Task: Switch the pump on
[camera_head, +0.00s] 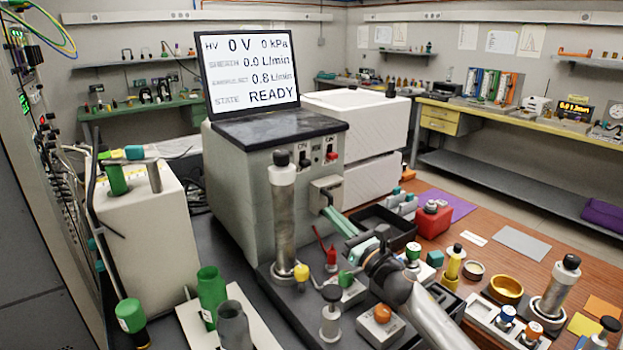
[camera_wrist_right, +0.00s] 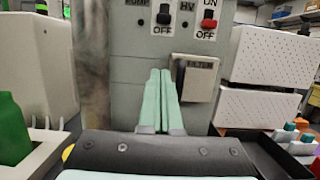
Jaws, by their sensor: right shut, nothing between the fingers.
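The grey classifier box (camera_head: 235,175) carries two toggles on its front panel. The pump toggle (camera_wrist_right: 164,14) is black and sits beside the PUMP label, above OFF; it also shows in the head view (camera_head: 305,160). I cannot tell for sure whether it is up or down. My right gripper (camera_head: 328,212) is shut and empty, its green fingers together. In the right wrist view its fingertips (camera_wrist_right: 160,73) point at the panel, below the pump toggle and left of the filter block (camera_wrist_right: 197,78). They appear apart from the toggle. My left gripper is not in view.
The HV toggle (camera_wrist_right: 209,20) is red, right of the pump toggle. The screen (camera_head: 250,70) reads 0 V, 0 kPa and READY. A tall metal cylinder (camera_head: 284,220) stands left of my right gripper. Several small knobs and bottles crowd the table below.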

